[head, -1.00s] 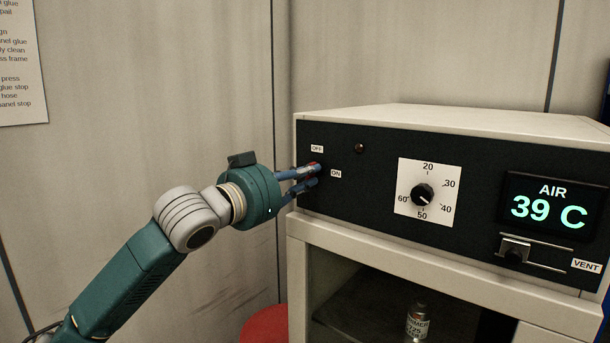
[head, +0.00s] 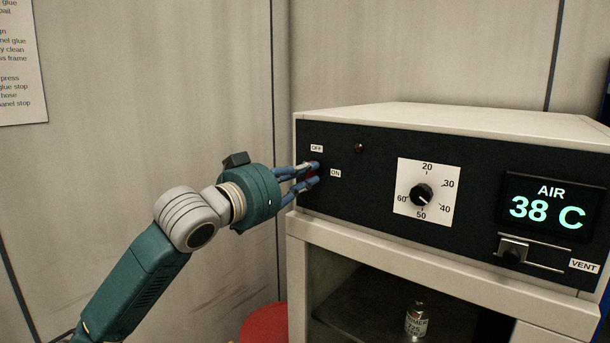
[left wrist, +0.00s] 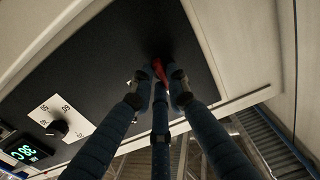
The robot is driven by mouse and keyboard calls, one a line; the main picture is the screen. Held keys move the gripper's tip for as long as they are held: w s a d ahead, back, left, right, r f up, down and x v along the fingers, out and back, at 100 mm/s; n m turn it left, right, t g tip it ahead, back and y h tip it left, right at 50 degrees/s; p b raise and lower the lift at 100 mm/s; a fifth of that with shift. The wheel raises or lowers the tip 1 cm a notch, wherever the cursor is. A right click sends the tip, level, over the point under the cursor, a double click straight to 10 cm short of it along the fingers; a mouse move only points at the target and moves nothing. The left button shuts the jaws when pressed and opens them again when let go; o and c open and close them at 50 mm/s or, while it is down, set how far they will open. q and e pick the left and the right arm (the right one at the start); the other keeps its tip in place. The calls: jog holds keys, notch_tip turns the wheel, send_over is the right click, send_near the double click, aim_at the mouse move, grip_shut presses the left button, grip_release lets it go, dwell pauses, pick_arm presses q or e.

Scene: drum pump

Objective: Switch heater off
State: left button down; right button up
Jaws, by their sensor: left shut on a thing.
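The heater (head: 340,205) is a box with a black front panel and a pale top. My left gripper (head: 313,173) is at the panel's left end, just below the OFF label (head: 316,148) and left of the ON label (head: 336,173). Its blue fingers are shut on a red switch, mostly hidden in the head view. The red switch (left wrist: 158,70) shows between the fingertips in the left wrist view, where the left gripper (left wrist: 160,88) reaches up to the panel. The switch's exact setting cannot be told. A small round lamp (head: 360,148) looks dark. My right gripper is out of view.
The panel also has a dial (head: 422,195), an AIR display (head: 548,207) reading 38 C and a vent slider (head: 514,250). Below is an open cabinet (head: 300,260) with a bottle (head: 416,321). A red round object (head: 265,325) stands beside it.

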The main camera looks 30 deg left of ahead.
pick_arm(q)
jog(key=c, duration=1.7)
grip_release()
jog(key=shift+s, duration=0.15)
jog(key=s, duration=0.8)
jog(key=s+a, duration=0.1)
jog(key=s, duration=0.2)
jog(key=shift+s, duration=0.4)
